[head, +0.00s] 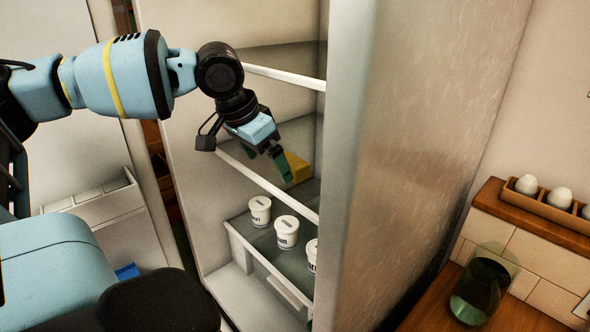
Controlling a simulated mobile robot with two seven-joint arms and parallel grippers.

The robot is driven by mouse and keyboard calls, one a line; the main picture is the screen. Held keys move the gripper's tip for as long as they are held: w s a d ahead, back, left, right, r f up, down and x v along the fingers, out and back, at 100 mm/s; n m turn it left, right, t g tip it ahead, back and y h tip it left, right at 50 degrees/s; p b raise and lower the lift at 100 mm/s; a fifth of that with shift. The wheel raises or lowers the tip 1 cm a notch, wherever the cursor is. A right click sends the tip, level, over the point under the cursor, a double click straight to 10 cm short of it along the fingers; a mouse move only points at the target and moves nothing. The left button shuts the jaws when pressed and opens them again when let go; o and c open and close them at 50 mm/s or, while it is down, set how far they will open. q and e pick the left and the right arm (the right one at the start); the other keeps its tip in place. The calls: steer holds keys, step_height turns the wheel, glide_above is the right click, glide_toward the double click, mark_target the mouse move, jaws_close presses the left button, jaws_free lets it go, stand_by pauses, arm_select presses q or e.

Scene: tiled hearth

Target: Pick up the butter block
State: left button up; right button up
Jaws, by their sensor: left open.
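The yellow butter block (297,168) sits on a shelf inside the open fridge, toward the back right. My left gripper (272,157) reaches into the fridge from the left and is open. A green fingertip is just left of the butter block and overlaps its edge in the picture. I cannot tell whether they touch. Part of the block's left side is hidden by the finger. My right gripper is out of view.
White tubs (286,232) stand on the glass shelf below. White shelf edges (268,184) cross the opening near my gripper. The fridge's side wall (425,130) bounds it on the right. A glass jar (481,290) and an egg holder (545,207) are outside at right.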

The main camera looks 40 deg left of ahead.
mark_target(300, 169)
arm_select(q)
steer(key=shift+w, duration=0.6)
steer(key=shift+w+d+f+b, duration=0.1)
steer(key=shift+w+d+b, duration=0.1)
steer(key=shift+w, duration=0.4)
steer(key=shift+w+d+f+b, duration=0.1)
steer(key=shift+w+b, duration=0.1)
steer(key=shift+w, duration=0.4)
steer(key=shift+x, duration=0.9)
steer(key=shift+w+f, duration=0.15)
steer(key=shift+f, duration=0.2)
steer(key=shift+r, duration=0.1)
steer(key=shift+c, duration=1)
steer(key=c, duration=0.9)
